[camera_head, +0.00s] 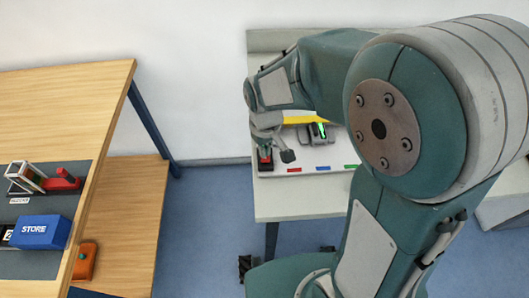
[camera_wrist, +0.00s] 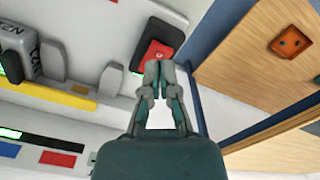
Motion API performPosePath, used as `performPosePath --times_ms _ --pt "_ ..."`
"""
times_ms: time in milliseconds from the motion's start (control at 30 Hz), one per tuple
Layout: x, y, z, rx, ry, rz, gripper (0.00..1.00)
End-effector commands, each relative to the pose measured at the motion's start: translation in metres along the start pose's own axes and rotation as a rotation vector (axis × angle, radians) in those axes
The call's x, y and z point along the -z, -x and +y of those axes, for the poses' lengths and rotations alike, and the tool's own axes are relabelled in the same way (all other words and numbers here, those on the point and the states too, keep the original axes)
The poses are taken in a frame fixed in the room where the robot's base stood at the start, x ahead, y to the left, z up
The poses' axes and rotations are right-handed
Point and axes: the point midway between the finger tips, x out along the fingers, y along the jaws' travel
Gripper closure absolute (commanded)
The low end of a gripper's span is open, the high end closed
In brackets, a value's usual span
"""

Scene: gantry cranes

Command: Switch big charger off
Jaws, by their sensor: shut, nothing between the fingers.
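A grey device (camera_head: 309,134) with a lit green strip stands on the board, partly behind my wrist. It shows with lettering at the left of the wrist view (camera_wrist: 22,52). No charger label is readable.
The board (camera_head: 325,158) with colored marks lies on a pale table (camera_head: 300,203). At left, a wooden table (camera_head: 80,88) holds a blue STORE box (camera_head: 41,232) and a red-handled fixture (camera_head: 62,182). An orange box (camera_head: 85,262) sits on the lower shelf. Floor between is clear.

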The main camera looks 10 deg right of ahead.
Motion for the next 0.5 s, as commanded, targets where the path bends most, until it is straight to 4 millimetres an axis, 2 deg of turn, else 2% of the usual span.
performPosePath --times_ms 500 --pt "-0.0001 -0.0067 0.0000 0.000 0.000 0.000 1.00"
